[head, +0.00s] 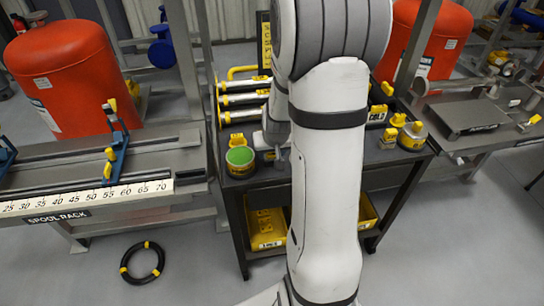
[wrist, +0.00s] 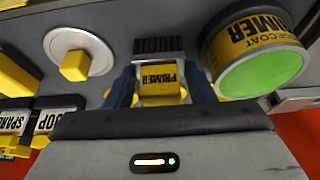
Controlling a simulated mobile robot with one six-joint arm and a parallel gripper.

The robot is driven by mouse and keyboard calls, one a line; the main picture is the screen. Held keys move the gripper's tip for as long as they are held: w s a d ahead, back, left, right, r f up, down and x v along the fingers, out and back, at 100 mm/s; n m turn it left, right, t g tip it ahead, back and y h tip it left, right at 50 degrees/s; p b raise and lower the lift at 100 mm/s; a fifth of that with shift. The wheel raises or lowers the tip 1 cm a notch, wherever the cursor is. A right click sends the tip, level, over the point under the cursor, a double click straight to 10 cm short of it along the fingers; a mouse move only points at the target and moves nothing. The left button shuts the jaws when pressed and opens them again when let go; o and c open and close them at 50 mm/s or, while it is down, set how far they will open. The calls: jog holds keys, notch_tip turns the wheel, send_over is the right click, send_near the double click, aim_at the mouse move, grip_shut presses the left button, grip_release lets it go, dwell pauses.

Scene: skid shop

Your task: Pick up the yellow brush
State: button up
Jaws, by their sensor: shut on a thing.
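The yellow brush (wrist: 160,98) is in the middle of the wrist view, with "PRIMER" on its yellow block and dark bristles pointing up in the picture. My gripper (wrist: 161,84) has its blue fingers on both sides of the brush and is shut on it. A yellow primer can (wrist: 255,50) with a green face is close to the right of the brush; it also shows in the head view (head: 240,160). In the head view my arm hides the brush and most of my gripper. I cannot tell whether the brush is clear of the cart top.
A white disc with a yellow knob (wrist: 80,55) is left of the brush. Labelled yellow items (wrist: 55,118) are at lower left. The dark cart (head: 270,180) holds yellow bins below. A spool rack (head: 90,200) stands left; a black ring (head: 142,263) lies on the floor.

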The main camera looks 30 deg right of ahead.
notch_tip(320, 180, up, 10)
jog(key=shift+r+p, duration=0.1)
jog(key=shift+p, duration=0.2)
dwell(0.3)
jog(key=o, duration=0.3)
jog(key=shift+c, duration=1.1)
